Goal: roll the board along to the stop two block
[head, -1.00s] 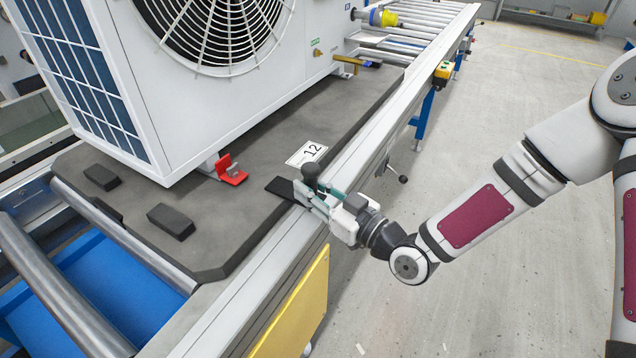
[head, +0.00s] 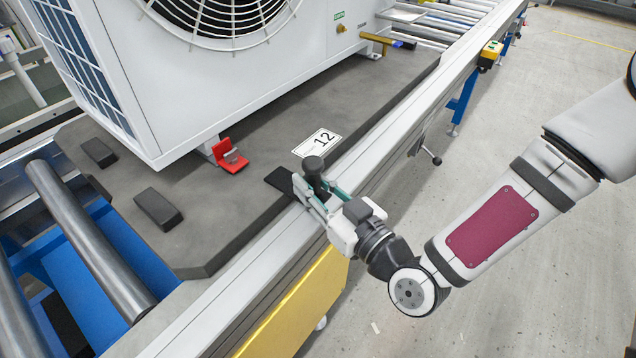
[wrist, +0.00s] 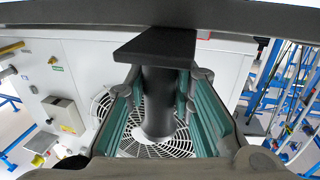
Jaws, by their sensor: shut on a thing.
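The grey board (head: 215,235) lies on the roller line and carries a white heat pump unit (head: 200,90) with a round fan grille. A black knob-shaped handle (head: 314,166) stands up from a dark plate at the board's right edge, next to a label marked 12 (head: 318,143). My gripper (head: 318,190) is shut on this handle. In the wrist view the handle (wrist: 158,105) stands between the green-lined fingers (wrist: 165,115). I cannot make out a stop two block.
A red clip (head: 230,156) and two dark blocks (head: 158,209) sit on the board. Bare rollers (head: 85,240) lie at the near left. A yellow panel (head: 295,308) hangs below the rail. A yellow button box (head: 490,54) is on the rail farther along. The floor at right is clear.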

